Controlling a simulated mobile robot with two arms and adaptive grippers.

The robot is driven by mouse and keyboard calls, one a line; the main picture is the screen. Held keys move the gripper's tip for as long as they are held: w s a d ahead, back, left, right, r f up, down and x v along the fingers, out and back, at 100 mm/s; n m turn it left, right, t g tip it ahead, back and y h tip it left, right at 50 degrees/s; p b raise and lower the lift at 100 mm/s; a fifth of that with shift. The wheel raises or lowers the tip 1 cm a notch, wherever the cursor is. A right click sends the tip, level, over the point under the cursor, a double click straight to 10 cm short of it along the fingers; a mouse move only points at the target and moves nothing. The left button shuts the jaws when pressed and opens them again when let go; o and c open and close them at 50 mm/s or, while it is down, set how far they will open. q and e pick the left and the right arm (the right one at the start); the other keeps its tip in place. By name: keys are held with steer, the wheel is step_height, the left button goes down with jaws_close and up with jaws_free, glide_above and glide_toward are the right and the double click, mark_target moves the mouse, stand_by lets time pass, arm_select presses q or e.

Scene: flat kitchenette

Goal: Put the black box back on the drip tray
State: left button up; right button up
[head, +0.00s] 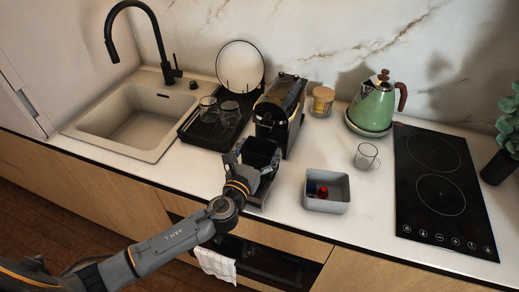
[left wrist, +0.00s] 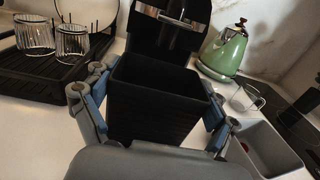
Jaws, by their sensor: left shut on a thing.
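The black box (head: 260,150) is an open-topped dark container held upright in front of the coffee machine (head: 281,100). In the left wrist view the black box (left wrist: 155,115) sits between the fingers of my left gripper (left wrist: 155,98), which is shut on its two sides. In the head view my left gripper (head: 253,163) is at the front of the machine. A greyish edge that may be the drip tray (head: 259,199) shows low beside my wrist; most of it is hidden by the gripper and box. I cannot tell whether the box touches it. My right gripper is not in view.
A black dish rack (head: 205,137) with glasses and a plate stands left of the machine, beside the sink (head: 135,122). To the right are a grey bin (head: 327,205), a glass mug (head: 366,157), a green kettle (head: 372,106) and a hob (head: 440,190).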

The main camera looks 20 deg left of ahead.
arm_select(q)
steer(key=shift+f, duration=0.15)
steer(key=o, duration=1)
steer(key=shift+s+r, duration=0.15)
steer(key=shift+r, duration=0.05)
steer(key=s+b, duration=0.1)
steer(key=s, duration=0.6)
steer(key=s+a+b, duration=0.1)
steer(key=s, duration=0.2)
steer(key=shift+s+f+b, duration=0.1)
steer(key=shift+s+b, duration=0.2)
steer(key=shift+s, duration=0.55)
